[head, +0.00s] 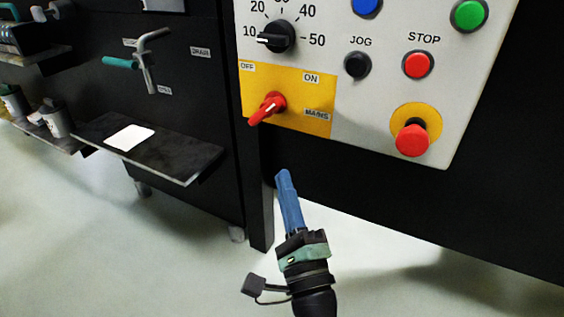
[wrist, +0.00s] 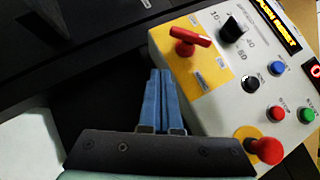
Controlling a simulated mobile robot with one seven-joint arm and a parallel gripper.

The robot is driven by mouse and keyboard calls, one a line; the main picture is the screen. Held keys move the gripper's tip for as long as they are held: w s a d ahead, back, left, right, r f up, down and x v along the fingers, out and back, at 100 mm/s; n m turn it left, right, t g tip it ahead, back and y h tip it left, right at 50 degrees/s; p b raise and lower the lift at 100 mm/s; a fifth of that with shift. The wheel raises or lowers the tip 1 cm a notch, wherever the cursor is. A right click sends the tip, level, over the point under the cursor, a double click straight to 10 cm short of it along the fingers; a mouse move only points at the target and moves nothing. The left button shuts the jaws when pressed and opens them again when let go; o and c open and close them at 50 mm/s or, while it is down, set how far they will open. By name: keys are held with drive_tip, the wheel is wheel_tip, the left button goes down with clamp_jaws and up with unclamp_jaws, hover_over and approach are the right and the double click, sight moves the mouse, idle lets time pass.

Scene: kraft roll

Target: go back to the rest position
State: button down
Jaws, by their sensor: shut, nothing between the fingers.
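My gripper (head: 284,178) has blue fingers and is shut with nothing between them. In the head view it points up, below the control panel (head: 350,120) and apart from it. In the wrist view the two fingers (wrist: 161,80) lie side by side, beside the panel's yellow MAINS plate (wrist: 208,84). The red MAINS switch (head: 267,108) has its handle tilted, its lower end toward the left. The tip of my gripper is below this switch and touches nothing that I can see.
The panel carries a black dial (head: 277,37), a JOG button (head: 357,65), a STOP button (head: 418,65) and a red mushroom button (head: 412,140). At left, a dark shelf (head: 190,160) holds a white sheet (head: 129,137), below a teal-handled valve (head: 120,62). Pale floor is free at lower left.

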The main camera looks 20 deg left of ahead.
drive_tip(key=a+f+v, duration=0.1)
drive_tip(key=v, duration=0.4)
drive_tip(key=w+d+r+n+t+h+p, duration=0.15)
drive_tip(key=r+n+p, duration=0.5)
drive_tip(key=r, duration=0.95)
drive_tip(key=w+d+r+n+p, duration=0.15)
drive_tip(key=r+n+p, duration=0.5)
drive_tip(key=r, duration=0.95)
drive_tip(key=s+d+r+n+t+h+p, duration=0.1)
drive_tip(key=s+d+r+t+h+p, duration=0.25)
drive_tip(key=r, duration=0.65)
drive_tip(key=s+d+r+t+h+p, duration=0.25)
drive_tip(key=d+r+h, duration=0.2)
drive_tip(key=r, duration=0.55)
drive_tip(key=s+d+r+n+t+h+p, duration=0.1)
drive_tip(key=s+d+r+t+h+p, duration=0.3)
drive_tip(key=r, duration=0.7)
wheel_tip(320, 180, up, 36)
drive_tip(key=g+p, duration=0.1)
drive_tip(key=p, duration=3.5)
drive_tip(key=shift+w+a+f, duration=0.25)
drive_tip(key=shift+w+a, duration=0.05)
drive_tip(key=shift+w, duration=0.15)
